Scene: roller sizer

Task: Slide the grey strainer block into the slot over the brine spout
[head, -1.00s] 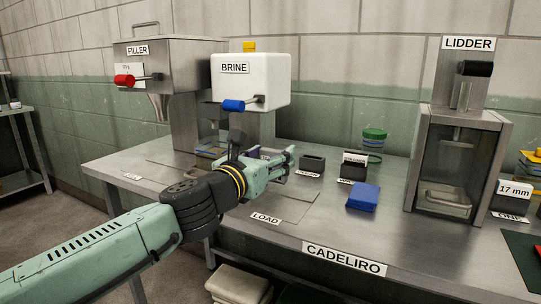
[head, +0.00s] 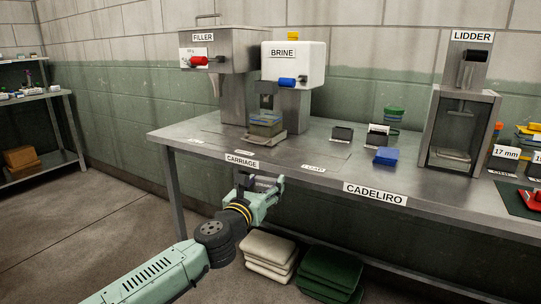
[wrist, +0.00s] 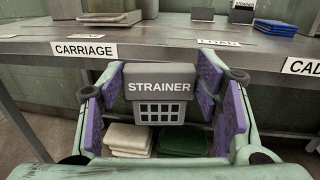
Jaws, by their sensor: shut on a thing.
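My gripper (head: 268,190) is in front of the table's front edge, below the CARRIAGE label. It is shut on the grey strainer block (wrist: 158,82), which sits between the purple finger pads in the wrist view. The block has a lid-like top marked STRAINER and a slotted basket below. In the head view it is mostly hidden by the gripper. The white BRINE unit (head: 293,64) with a blue handle stands at the back of the table. Its dark spout (head: 266,101) is above a jar (head: 266,124). I cannot make out the slot clearly.
The steel table edge (head: 300,178) lies between my gripper and the spout. The FILLER (head: 215,70) stands left of BRINE. The LIDDER (head: 460,125) is further right. Folded sacks (head: 270,252) lie below.

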